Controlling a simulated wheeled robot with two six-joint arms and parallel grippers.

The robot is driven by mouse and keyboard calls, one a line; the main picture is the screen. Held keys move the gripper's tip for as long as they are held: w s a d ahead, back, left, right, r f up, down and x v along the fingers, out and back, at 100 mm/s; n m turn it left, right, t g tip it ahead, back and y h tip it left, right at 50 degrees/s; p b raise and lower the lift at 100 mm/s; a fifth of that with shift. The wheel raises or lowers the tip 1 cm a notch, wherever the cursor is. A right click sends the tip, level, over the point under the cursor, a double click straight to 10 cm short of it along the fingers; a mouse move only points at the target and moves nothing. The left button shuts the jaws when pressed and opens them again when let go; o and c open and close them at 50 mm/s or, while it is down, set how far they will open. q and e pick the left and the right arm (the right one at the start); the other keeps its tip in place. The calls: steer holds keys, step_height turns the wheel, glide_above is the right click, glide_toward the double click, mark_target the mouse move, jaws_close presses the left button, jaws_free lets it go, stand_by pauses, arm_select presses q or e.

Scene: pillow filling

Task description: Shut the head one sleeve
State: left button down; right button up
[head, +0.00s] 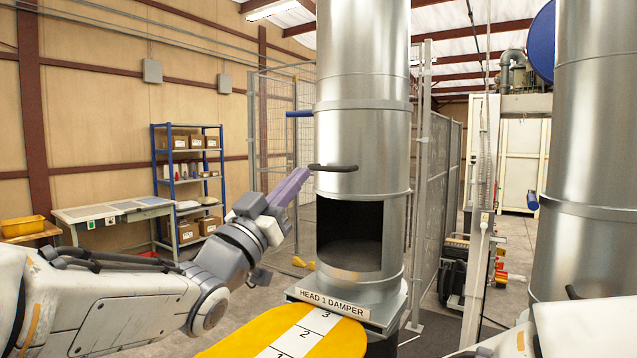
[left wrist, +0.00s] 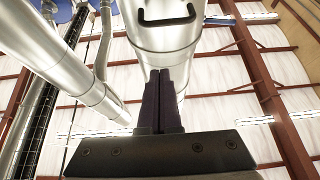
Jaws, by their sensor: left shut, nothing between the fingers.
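The head one duct is a tall silver cylinder on a base with a label (head: 331,303) reading "HEAD 1 DAMPER". Its sleeve (head: 360,145) sits above an open dark window (head: 349,235) in the duct's front. A dark bar handle (head: 333,168) sticks out from the sleeve; it also shows in the left wrist view (left wrist: 167,17). My left gripper (head: 303,175) is shut and empty, with its purple fingers pointing up just left of the handle. In the left wrist view its fingers (left wrist: 161,72) are together below the handle. I cannot tell whether they touch the duct. My right gripper is out of view.
A yellow rounded plate (head: 330,342) with a numbered white strip lies in front of the base. A second silver duct (head: 585,200) stands at the right. Wire fencing (head: 436,190) stands behind. A blue shelf (head: 190,180) and a workbench (head: 112,211) are at the back left.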

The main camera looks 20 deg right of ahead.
arm_select(q)
steer(key=s+r+p+x, duration=0.1)
steer(key=p+x, duration=0.6)
steer(key=x, duration=0.3)
steer(key=shift+h, duration=0.3)
steer(key=f, duration=0.1)
steer(key=f+p, duration=0.1)
steer(key=w+d+f+p, duration=0.1)
steer(key=f, duration=0.1)
steer(key=shift+w+f, duration=0.1)
step_height(320, 180, down, 15)
steer(key=b, duration=1.7)
steer(key=shift+r, duration=0.35)
